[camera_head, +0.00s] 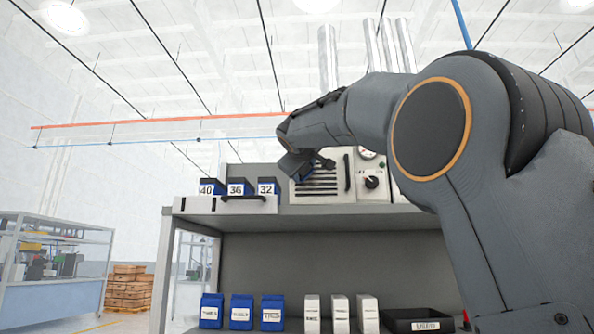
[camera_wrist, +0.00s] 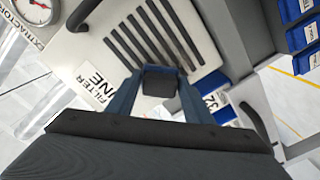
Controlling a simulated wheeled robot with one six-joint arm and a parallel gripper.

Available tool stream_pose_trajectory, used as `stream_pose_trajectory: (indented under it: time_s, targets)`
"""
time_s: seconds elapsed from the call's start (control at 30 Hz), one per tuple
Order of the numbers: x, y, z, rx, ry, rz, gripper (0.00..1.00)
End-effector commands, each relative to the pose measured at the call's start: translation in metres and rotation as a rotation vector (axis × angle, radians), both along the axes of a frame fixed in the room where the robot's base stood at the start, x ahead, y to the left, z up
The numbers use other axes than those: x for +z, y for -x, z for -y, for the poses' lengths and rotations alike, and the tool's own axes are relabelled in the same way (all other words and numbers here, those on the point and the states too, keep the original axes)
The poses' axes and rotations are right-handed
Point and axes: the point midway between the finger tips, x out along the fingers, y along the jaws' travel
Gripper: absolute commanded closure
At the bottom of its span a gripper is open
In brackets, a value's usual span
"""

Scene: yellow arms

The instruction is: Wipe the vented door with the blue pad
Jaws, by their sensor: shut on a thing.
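The vented door (camera_head: 318,185) is a white panel with a row of dark slots, on the cabinet atop the shelf unit. In the wrist view the door (camera_wrist: 118,70) fills the upper middle, with a dark bar handle (camera_wrist: 82,14) at its upper left and a label reading "FILTER" below the slots. My gripper (camera_head: 298,166) is in front of the door's upper left in the head view. In the wrist view its fingers are shut on the pad (camera_wrist: 160,82), a dark bluish block over the lower slot ends. Whether the pad touches the door cannot be told.
Blue bins numbered 40, 36 and 32 (camera_head: 236,187) stand just left of the cabinet. A dial gauge (camera_wrist: 18,12) and a knob (camera_head: 372,182) are on the cabinet beside the door. Blue and white boxes and a black tray (camera_head: 392,326) stand on the lower shelf.

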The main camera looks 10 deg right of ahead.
Motion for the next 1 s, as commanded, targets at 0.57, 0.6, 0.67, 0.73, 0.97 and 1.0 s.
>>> stream_pose_trajectory:
  time_s: [0.57, 0.6, 0.67, 0.73, 0.97, 1.0]
  targets:
    - [0.0, 0.01, 0.03, -0.001, 0.0, -0.001, 0.72]
    - [0.0, 0.011, 0.034, -0.002, 0.001, -0.001, 0.72]
    - [0.0, 0.013, 0.038, -0.001, 0.001, -0.001, 0.72]
    - [0.0, 0.014, 0.042, 0.0, 0.001, 0.0, 0.72]
    - [0.0, 0.015, 0.044, 0.0, 0.001, 0.0, 0.72]
    - [0.0, 0.015, 0.044, 0.001, 0.001, -0.001, 0.72]
